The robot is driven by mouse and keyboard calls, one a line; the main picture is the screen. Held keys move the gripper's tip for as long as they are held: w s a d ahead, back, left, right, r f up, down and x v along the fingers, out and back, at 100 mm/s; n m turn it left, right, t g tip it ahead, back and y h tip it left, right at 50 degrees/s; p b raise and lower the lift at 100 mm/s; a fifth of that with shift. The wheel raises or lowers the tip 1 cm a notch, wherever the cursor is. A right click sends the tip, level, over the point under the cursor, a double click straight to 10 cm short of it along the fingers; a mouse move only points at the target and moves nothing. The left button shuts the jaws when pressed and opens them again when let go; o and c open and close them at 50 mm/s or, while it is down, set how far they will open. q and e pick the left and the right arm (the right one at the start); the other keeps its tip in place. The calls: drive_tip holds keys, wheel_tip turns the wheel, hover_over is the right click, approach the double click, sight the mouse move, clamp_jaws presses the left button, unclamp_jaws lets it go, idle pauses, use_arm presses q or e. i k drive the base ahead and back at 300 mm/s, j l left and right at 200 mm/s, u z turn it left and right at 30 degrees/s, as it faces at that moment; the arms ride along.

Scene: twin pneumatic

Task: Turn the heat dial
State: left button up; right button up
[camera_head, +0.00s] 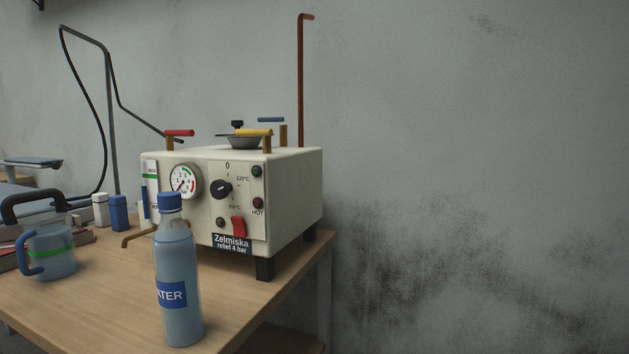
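The heat dial (221,189) is a round black knob on the front panel of a cream-coloured machine (290,205) labelled "Zelmiska". A "0" mark is above the dial, and temperature marks are to its right and below it. The dial's pointer looks tilted, but its exact setting is too small to read. The dial is unobstructed. Neither of my grippers shows in the head view.
A water bottle (178,290) stands in front of the machine's left part. A blue-handled jug (48,250) and small white and blue containers are further left. A pressure gauge (185,181) and red switch (238,227) flank the dial. The wooden table (110,300) has bare room at front left.

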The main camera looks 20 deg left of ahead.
sight(219, 190)
drive_tip(key=j+z, duration=0.25)
drive_tip(key=j, duration=0.2)
drive_tip(key=j+z, duration=0.3)
drive_tip(key=j, duration=0.2)
drive_tip(key=j+z, duration=0.25)
drive_tip(key=j, duration=0.25)
drive_tip(key=k+j+z, duration=0.1)
drive_tip(key=j+z, duration=0.2)
drive_tip(key=j, duration=0.15)
drive_tip(key=k+j+z, duration=0.25)
drive_tip(key=j, duration=0.15)
drive_tip(key=i+j, duration=0.05)
drive_tip(key=i, duration=0.05)
